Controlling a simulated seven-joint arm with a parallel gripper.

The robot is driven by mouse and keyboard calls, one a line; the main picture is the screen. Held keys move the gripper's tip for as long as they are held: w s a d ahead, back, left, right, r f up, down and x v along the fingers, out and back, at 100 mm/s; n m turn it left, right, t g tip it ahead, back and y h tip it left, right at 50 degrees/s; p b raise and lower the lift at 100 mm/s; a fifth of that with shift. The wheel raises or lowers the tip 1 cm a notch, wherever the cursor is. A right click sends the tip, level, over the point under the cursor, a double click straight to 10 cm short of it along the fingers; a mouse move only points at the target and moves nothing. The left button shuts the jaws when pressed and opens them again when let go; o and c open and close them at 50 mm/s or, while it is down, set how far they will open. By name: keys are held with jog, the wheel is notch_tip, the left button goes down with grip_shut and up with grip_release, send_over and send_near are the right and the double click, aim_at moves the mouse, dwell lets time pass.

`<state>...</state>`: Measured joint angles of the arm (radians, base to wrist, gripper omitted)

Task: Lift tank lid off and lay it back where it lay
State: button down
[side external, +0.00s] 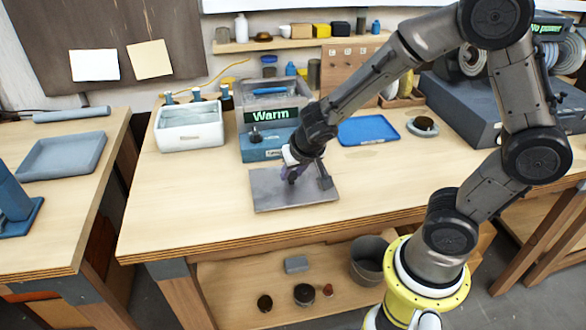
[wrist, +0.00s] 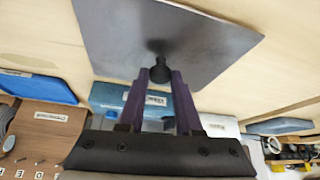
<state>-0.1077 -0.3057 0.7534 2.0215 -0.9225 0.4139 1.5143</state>
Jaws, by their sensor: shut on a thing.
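The tank lid (side external: 270,200) is a flat grey plate with a black knob. It lies level at or close above the middle of the table; I cannot tell whether it touches the wood. My gripper (wrist: 160,76) is shut on the lid's black knob (wrist: 158,58), with the purple fingers on either side of it. The lid also fills the upper middle of the wrist view (wrist: 205,40). The white open-topped tank (side external: 190,136) stands at the table's back left, uncovered, apart from the lid.
A blue device with a "Warm" display (side external: 270,115) stands right behind the lid, beside the tank. A blue tray (side external: 368,130) and a small round dish (side external: 422,126) lie to the right. The table's front left (side external: 180,215) is clear.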

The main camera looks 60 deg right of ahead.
jog(key=shift+f, duration=0.2)
dwell(0.5)
jog(key=c, duration=0.5)
grip_release()
jog(key=v, duration=1.3)
jog(key=s+d+r+m, duration=0.2)
jog(key=s+d+r, duration=0.2)
jog(key=s+r, duration=0.1)
jog(key=s+a+n+y, duration=0.1)
jog(key=s+n, duration=0.1)
jog(key=n, duration=0.1)
jog(key=s+a+f+n+y, duration=0.1)
jog(key=s+n, duration=0.2)
jog(key=s+a+n+y, duration=0.1)
jog(key=s+n, duration=0.1)
jog(key=shift+s+a+f+n+t, duration=0.25)
jog(key=shift+a+f+n+t, duration=0.05)
jog(key=shift+a+n, duration=0.1)
